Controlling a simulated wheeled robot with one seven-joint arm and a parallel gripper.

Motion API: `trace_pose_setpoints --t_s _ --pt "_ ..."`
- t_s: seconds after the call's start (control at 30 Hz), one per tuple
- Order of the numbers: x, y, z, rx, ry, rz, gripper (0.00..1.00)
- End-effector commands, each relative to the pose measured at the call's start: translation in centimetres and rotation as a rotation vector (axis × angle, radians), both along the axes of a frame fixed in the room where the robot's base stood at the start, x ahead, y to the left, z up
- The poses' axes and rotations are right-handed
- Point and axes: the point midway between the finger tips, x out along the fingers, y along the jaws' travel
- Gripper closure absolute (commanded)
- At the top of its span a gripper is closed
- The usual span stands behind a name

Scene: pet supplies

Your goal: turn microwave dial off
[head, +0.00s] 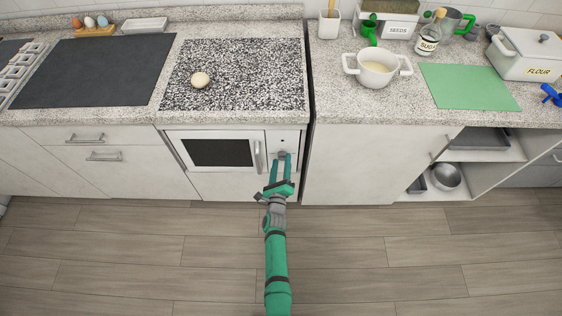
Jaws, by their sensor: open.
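The microwave (220,153) is built into the cabinet below the counter, with a dark window and a vertical handle (257,155) on the right of its door. The door looks closed. Its control panel (283,138) is to the right of the handle. A small grey dial (282,154) shows low on the panel. My gripper (281,160) is open in front of the panel, its two green fingers pointing at the dial, one on each side. I cannot tell whether the fingers touch the dial. The dial's lower part and its setting are hidden or too small to read.
The speckled counter (340,112) runs above the microwave. A round dough ball (200,80) lies on the dark speckled board (250,75). A white pot (376,70) and a green mat (468,87) are to the right. The wooden floor (400,250) is clear.

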Motion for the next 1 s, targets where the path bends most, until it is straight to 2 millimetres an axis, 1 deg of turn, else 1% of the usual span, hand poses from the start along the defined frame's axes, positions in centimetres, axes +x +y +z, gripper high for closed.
trace_pose_setpoints --t_s 0.03,0.17,0.43,0.47,0.5,0.57,0.6,0.63,0.87,1.0 --pt "0.42 -0.05 -0.01 -0.001 0.0 0.0 0.52" --pt "0.96 -0.07 0.02 -0.001 -0.001 0.001 0.52" --pt "1.05 -0.05 0.0 -0.001 0.0 0.001 0.52" --pt "1.05 -0.05 0.0 -0.001 0.0 0.001 0.54" --pt "1.04 -0.05 0.0 -0.001 0.0 0.001 0.64" --pt "1.04 -0.05 0.01 -0.001 0.0 0.001 0.78" --pt "1.04 -0.05 0.01 -0.001 0.0 0.001 0.87" --pt "1.04 -0.05 0.01 -0.001 0.0 0.001 0.93" --pt "1.02 -0.04 0.0 -0.011 0.0 0.001 0.93" --pt "1.02 -0.04 -0.03 -0.046 0.0 0.001 0.93"
